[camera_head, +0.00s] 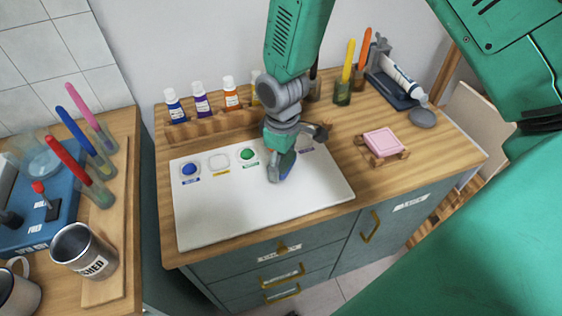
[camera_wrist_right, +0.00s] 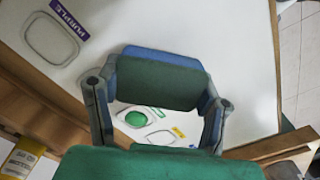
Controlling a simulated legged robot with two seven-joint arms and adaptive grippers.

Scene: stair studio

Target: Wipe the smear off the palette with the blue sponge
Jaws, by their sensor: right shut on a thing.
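The white palette (camera_head: 262,203) lies on the wooden counter, with a blue, a pale and a green well along its back edge. My right gripper (camera_head: 281,160) is over its back right part. It is shut on the blue sponge (camera_wrist_right: 160,80), which spans the fingers in the right wrist view and has a dark green face. The sponge also shows low under the gripper in the head view (camera_head: 286,165). I cannot tell whether it touches the palette. The purple well (camera_wrist_right: 52,38) shows in the right wrist view. I see no smear; the gripper hides part of the palette. My left gripper is not in view.
A wooden rack (camera_head: 210,126) with paint bottles stands behind the palette. A pink block (camera_head: 383,142) rests on a small wooden stand to the right. Pen holders and a paint tube (camera_head: 402,80) stand at the back right. A side table at left holds a mug (camera_head: 84,251).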

